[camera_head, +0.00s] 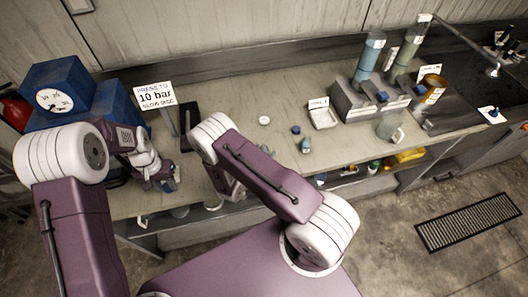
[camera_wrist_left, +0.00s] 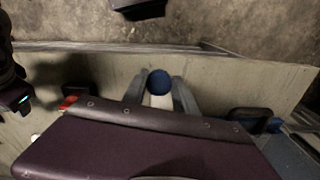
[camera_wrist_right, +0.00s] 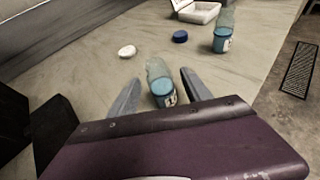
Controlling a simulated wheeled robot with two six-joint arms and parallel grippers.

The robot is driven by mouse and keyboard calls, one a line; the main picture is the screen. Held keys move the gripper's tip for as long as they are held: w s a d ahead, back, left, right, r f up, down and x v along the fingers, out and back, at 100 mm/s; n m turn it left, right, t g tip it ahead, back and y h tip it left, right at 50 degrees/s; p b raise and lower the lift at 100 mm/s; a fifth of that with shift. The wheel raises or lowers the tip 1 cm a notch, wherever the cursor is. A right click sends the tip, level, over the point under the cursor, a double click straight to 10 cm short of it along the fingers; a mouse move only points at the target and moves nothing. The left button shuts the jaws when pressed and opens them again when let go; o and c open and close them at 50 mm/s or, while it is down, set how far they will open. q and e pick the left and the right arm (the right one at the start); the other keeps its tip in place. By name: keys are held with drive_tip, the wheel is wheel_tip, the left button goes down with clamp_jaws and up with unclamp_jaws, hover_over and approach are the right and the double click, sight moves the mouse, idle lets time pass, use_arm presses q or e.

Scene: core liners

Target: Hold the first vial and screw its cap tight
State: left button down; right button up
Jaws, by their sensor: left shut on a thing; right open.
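My left gripper (camera_wrist_left: 159,92) is shut on a pale vial (camera_wrist_left: 160,101) with a dark blue cap (camera_wrist_left: 160,81). In the head view this gripper (camera_head: 168,180) is low near the bench's front edge, left of my right arm. My right gripper (camera_wrist_right: 155,83) is open, its fingers on either side of another vial (camera_wrist_right: 160,82) with clear glass and a blue part with a white label. I cannot tell whether they touch it. A similar vial (camera_wrist_right: 222,35) stands further right, also in the head view (camera_head: 306,146). A loose blue cap (camera_wrist_right: 180,37) lies on the bench.
A white round thing (camera_wrist_right: 127,51) and a white open box (camera_wrist_right: 198,11) are on the bench. A sign reading 10 bar (camera_head: 156,96) and a blue gauge unit (camera_head: 58,92) stand left. A glass jug (camera_head: 389,126) stands right. The bench middle has bare room.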

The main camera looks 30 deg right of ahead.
use_arm(q)
drive_tip(key=shift+d+r+p, duration=0.1)
drive_tip(key=shift+r+p, duration=0.3)
drive_tip(key=shift+r, duration=0.4)
use_arm(e)
drive_tip(key=x, duration=0.4)
drive_tip(key=shift+d, duration=0.15)
drive_tip(key=shift+s, duration=0.1)
clamp_jaws()
drive_tip(key=shift+r, duration=0.1)
